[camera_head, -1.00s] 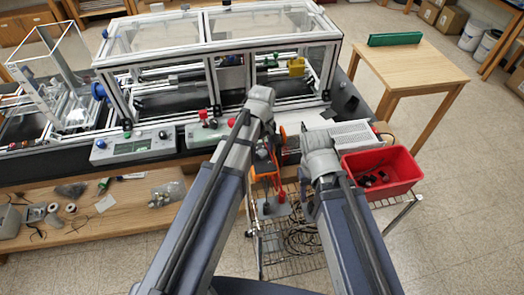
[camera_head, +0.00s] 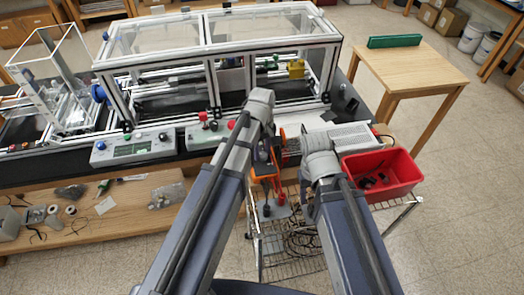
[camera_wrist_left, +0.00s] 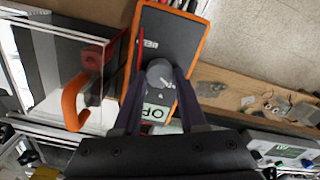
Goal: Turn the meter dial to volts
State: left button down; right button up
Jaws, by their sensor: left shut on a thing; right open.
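The meter (camera_wrist_left: 170,35) has a dark face and an orange rim, and fills the upper middle of the left wrist view. Its round grey dial (camera_wrist_left: 158,70) lies between the fingertips of my left gripper (camera_wrist_left: 160,78), which is shut on it. A light mark shows on the dial, but I cannot tell which setting it points to. In the head view the orange meter (camera_head: 264,181) is mostly behind my left arm. My right gripper (camera_head: 309,206) is open and largely hidden by its own arm.
An orange hook-shaped part (camera_wrist_left: 75,102) is left of the meter in the left wrist view. A red bin (camera_head: 385,178) stands right of my right arm. A framed enclosure (camera_head: 215,60) and control boxes (camera_head: 134,148) stand behind. A wire rack (camera_head: 290,262) is below.

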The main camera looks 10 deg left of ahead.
pick_arm(q)
jog(key=shift+m, duration=0.3)
jog(key=m, duration=0.6)
jog(key=shift+d, duration=0.1)
jog(key=m, duration=0.4)
jog(key=shift+m, duration=0.7)
jog(key=shift+c, duration=2.2)
grip_release()
